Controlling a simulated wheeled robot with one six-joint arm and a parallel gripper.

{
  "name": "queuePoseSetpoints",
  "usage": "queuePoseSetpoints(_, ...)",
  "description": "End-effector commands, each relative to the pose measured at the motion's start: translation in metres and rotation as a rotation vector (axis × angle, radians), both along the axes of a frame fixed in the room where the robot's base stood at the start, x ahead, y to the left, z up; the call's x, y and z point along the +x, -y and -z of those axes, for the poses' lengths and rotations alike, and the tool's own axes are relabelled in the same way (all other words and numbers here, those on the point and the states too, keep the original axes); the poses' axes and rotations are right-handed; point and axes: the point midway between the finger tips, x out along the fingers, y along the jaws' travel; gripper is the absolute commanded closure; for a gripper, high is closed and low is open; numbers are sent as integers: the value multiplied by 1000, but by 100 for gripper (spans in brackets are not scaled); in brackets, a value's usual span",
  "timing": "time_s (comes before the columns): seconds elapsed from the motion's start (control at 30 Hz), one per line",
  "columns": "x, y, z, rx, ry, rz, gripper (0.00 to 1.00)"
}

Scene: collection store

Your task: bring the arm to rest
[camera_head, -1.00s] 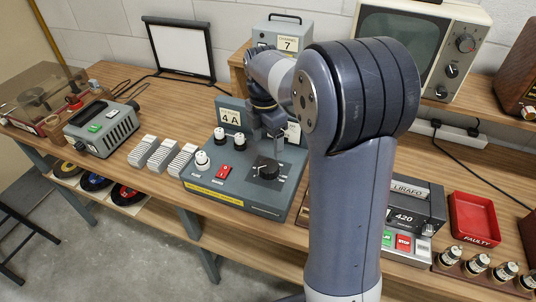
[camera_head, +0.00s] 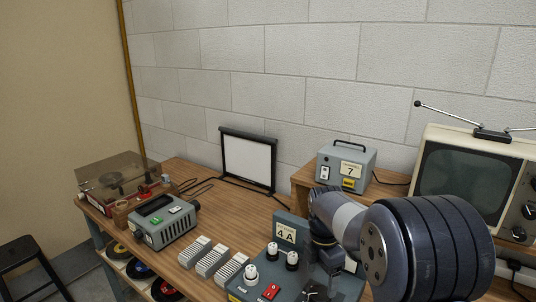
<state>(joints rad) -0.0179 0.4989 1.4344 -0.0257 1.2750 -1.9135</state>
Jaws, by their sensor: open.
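My arm (camera_head: 425,250) reaches in from the lower right of the head view, bent at a large dark ribbed joint. My gripper (camera_head: 330,270) points down over the grey control box marked 4A (camera_head: 291,232). It is open and I see nothing held in it; its fingertips are small and partly lost against the box. A dark knob (camera_head: 316,293) on the box shows just below it at the picture's bottom edge. I cannot tell the gap between gripper and knob. The box's front is cut off.
A grey unit marked 7 (camera_head: 346,166) stands on a raised shelf behind my arm, with a television (camera_head: 462,180) at right. A white screen (camera_head: 248,160), a grey device (camera_head: 163,222), ribbed white blocks (camera_head: 211,258) and a turntable (camera_head: 115,182) stand left. A black stool (camera_head: 30,262) is at far left.

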Motion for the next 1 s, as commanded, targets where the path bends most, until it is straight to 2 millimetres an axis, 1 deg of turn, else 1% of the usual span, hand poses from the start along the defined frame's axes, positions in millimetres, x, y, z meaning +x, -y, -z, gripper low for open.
queuePoseSetpoints(0.03,-2,0,10,0,-5,0,26)
queuePoseSetpoints(0.2,-4,1,39,0,-5,1,26)
queuePoseSetpoints(0.37,-5,2,56,0,-3,1,26)
queuePoseSetpoints(0.77,-4,2,56,0,0,35,26)
queuePoseSetpoints(1.0,-4,2,54,0,1,-1,26)
